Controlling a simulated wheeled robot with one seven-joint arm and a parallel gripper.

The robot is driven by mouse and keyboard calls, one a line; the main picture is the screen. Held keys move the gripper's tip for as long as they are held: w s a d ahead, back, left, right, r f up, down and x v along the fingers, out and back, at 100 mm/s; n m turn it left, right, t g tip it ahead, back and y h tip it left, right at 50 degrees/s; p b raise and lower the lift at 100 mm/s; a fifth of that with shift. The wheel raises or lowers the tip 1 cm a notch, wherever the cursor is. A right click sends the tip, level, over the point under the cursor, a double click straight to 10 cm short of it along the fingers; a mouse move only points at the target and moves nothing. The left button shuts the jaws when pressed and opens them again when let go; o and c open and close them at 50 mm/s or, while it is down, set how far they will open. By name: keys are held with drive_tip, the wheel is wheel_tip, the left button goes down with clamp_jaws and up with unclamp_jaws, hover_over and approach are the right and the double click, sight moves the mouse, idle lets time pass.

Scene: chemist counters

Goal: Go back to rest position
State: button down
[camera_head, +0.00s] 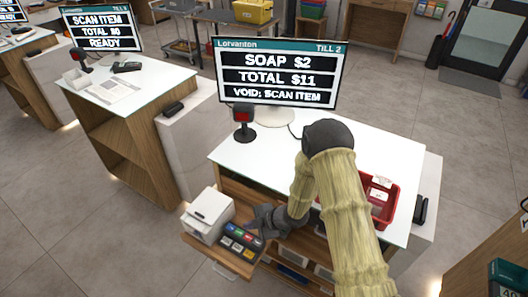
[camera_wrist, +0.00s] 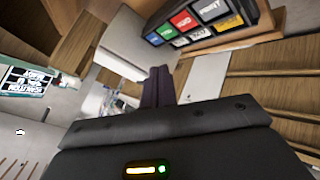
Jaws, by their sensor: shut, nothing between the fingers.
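My arm reaches down over the counter's near side in the head view. My gripper (camera_head: 262,219) is beside the keypad (camera_head: 240,242) with coloured keys, at its right. In the wrist view my gripper's fingers (camera_wrist: 158,86) are together and hold nothing. The keypad (camera_wrist: 195,20) is just beyond the fingertips, at upper right. I cannot tell whether the fingers touch it.
A till screen (camera_head: 279,73) reads SOAP $2, TOTAL $11, VOID: SCAN ITEM. A scanner (camera_head: 243,121) stands on the white counter (camera_head: 385,142). A white printer (camera_head: 208,215) sits left of the keypad. A red basket (camera_head: 391,205) is partly behind my arm.

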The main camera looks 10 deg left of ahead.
drive_tip(key=w+d+r+m+t+h, duration=0.3)
drive_tip(key=d+r+m+h, duration=0.4)
drive_tip(key=d+r+m, duration=0.75)
drive_tip(key=s+d+r+m+g+h, duration=0.2)
drive_tip(key=s+d+r+m, duration=0.8)
drive_tip(key=s, duration=0.5)
drive_tip(key=d+r, duration=0.2)
drive_tip(key=d, duration=0.1)
drive_tip(key=shift+s+d, duration=0.2)
drive_tip(key=shift+s, duration=0.1)
